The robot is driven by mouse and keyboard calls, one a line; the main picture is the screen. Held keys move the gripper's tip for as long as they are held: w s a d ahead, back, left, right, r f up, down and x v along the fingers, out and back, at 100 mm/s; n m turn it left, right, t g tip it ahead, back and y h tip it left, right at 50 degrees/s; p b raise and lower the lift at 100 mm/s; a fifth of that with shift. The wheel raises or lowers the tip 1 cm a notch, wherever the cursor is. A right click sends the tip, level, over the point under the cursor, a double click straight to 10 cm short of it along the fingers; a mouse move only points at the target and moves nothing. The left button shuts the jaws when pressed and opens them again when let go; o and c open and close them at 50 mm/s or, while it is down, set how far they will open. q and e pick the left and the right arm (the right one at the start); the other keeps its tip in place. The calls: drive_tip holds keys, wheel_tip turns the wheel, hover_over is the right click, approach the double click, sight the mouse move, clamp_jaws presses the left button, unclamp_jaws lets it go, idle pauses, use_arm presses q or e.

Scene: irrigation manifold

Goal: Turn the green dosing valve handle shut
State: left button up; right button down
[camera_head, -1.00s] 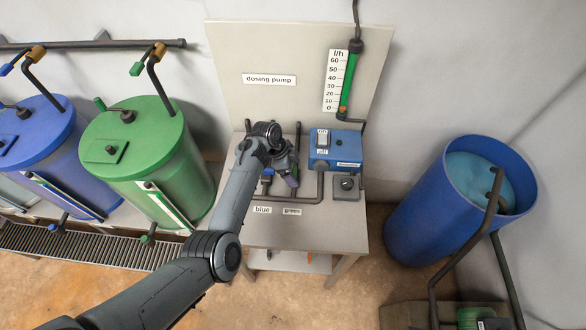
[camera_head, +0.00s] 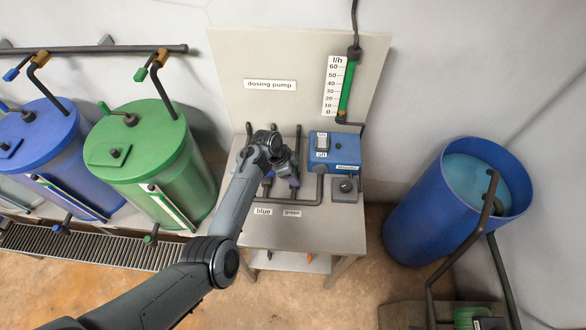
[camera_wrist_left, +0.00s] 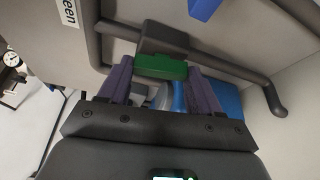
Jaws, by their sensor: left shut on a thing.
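The green dosing valve handle (camera_wrist_left: 160,67) sits between the purple fingers of my left gripper (camera_wrist_left: 160,85) in the left wrist view. The gripper is shut on it, next to the dark valve body (camera_wrist_left: 162,38) on the grey pipe. In the head view my left gripper (camera_head: 291,178) is over the pipework on the bench, left of the blue dosing pump (camera_head: 335,150); there it hides the handle. A "green" label (camera_head: 292,213) is on the bench in front. The flow tube (camera_head: 347,90) on the panel shows a tall green column. My right gripper is out of view.
A blue handle (camera_wrist_left: 204,7) shows at the top edge of the left wrist view. Grey pipes (camera_head: 310,202) run around the gripper. Green (camera_head: 185,180) and blue (camera_head: 90,175) tanks stand left of the bench; a blue barrel (camera_head: 420,220) stands right.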

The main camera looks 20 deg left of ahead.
use_arm(q)
drive_tip(key=n+p, duration=0.2)
drive_tip(key=n+t+y+p, duration=0.1)
drive_tip(key=shift+s+d+r+n, duration=0.1)
drive_tip(key=shift+s+r+n, duration=0.05)
drive_tip(key=shift+r+n, duration=0.15)
drive_tip(key=n+p, duration=0.1)
drive_tip(key=n, duration=0.1)
drive_tip(key=n+t+y+p, duration=0.1)
drive_tip(key=n+p, duration=0.1)
drive_tip(key=shift+d+f+n, duration=0.1)
drive_tip(key=shift+f+n, duration=0.05)
drive_tip(key=shift+n, duration=0.15)
drive_tip(key=n+y+p, duration=0.1)
drive_tip(key=n, duration=0.2)
drive_tip(key=shift+d+f+y, duration=0.1)
drive_tip(key=shift+y, duration=0.2)
drive_tip(key=n+y, duration=0.1)
drive_tip(key=n, duration=0.2)
drive_tip(key=shift+d+n, duration=0.1)
drive_tip(key=shift+n, duration=0.3)
drive_tip(key=shift+n+y, duration=0.3)
drive_tip(key=o, duration=1.1)
drive_tip(key=shift+c, duration=0.2)
